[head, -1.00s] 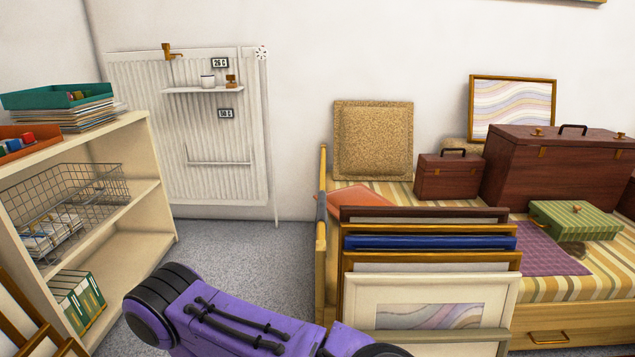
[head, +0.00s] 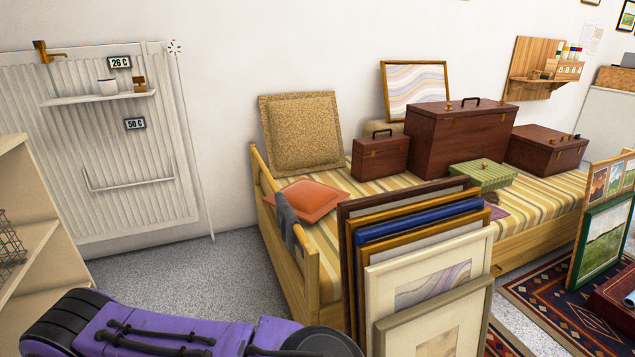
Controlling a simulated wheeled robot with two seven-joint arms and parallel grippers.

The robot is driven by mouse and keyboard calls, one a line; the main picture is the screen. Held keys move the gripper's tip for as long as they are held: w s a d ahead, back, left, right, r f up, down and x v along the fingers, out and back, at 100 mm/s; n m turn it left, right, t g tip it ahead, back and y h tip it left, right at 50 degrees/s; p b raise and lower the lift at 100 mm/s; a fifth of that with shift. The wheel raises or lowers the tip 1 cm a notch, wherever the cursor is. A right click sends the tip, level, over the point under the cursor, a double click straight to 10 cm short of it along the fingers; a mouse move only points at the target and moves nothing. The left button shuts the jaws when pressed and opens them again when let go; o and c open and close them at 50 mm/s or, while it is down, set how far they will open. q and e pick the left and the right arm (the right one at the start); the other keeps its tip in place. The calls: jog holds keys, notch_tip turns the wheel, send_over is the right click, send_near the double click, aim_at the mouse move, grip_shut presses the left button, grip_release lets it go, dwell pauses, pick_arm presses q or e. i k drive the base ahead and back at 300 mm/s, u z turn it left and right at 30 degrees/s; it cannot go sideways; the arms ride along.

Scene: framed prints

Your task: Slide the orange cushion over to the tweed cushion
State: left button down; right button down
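The orange cushion (head: 306,201) lies flat on the striped daybed (head: 535,208), near its left end, behind the wooden end rail. The tweed cushion (head: 301,133), tan and speckled, stands upright against the wall just behind it. A short stretch of striped cover seems to show between the two. A purple arm of mine crosses the bottom left of the head view, in front of the daybed. Neither gripper shows.
Several framed prints (head: 429,281) lean in front of the daybed, covering part of its front. A small brown case (head: 379,158) stands right of the tweed cushion. A grey cloth (head: 288,219) hangs over the end rail (head: 270,192). Grey floor is clear left of the daybed.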

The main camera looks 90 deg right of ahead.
aim_at(311, 200)
jog(key=z, duration=1.6)
jog(key=i, duration=3.05)
jog(key=z, duration=0.6)
